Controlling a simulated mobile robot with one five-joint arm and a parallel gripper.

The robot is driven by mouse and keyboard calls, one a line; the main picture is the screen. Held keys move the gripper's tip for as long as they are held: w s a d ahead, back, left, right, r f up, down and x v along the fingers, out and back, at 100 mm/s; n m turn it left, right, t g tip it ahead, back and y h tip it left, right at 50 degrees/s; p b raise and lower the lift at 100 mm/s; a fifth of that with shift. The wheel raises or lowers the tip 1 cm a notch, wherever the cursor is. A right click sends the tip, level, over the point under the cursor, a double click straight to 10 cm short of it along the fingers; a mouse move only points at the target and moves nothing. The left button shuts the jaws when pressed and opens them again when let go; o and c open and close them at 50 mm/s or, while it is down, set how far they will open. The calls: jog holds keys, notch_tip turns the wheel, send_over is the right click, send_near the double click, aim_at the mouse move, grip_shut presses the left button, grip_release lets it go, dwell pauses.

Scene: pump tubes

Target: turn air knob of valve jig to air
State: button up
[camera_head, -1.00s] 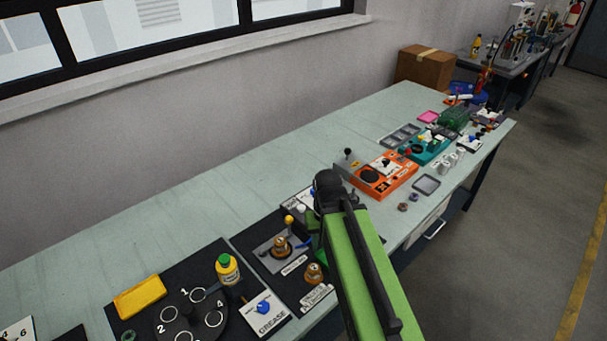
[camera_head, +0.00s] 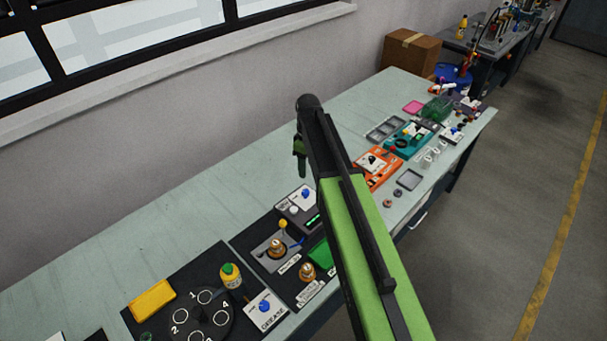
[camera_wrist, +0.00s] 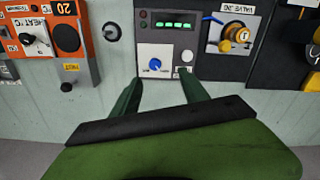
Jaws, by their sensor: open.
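The valve jig's grey control box (camera_head: 291,200) has a blue knob (camera_head: 306,194), a white button and a lit green display. In the wrist view the box appears with its blue knob (camera_wrist: 155,64) beyond my fingertips, its white button (camera_wrist: 187,56) and its display (camera_wrist: 175,24). The labelled valve fixture (camera_wrist: 229,37) with a brass part is to its right there. My gripper (camera_wrist: 162,82) is open and empty, with its two green fingers apart. In the head view my gripper (camera_head: 301,165) hangs over the bench, behind the box. The knob's small lettering is unreadable.
An orange heater unit (camera_wrist: 42,37) is left of the box in the wrist view. In the head view a yellow-capped bottle (camera_head: 231,277), a round numbered plate (camera_head: 206,318) and a grease panel (camera_head: 266,311) are nearer. The bench's rear strip (camera_head: 200,210) is clear.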

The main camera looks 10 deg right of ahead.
aim_at(306, 192)
jog(key=shift+n, duration=0.7)
jog(key=f+b, duration=0.5)
jog(key=w+f+b, duration=0.1)
jog(key=f+b, duration=0.4)
jog(key=b, duration=0.1)
jog(key=w+f+b, duration=0.1)
jog(key=f+b, duration=0.4)
jog(key=b, duration=0.1)
jog(key=shift+w+f, duration=0.2)
jog(key=shift+f, duration=0.2)
jog(key=shift+r, duration=0.15)
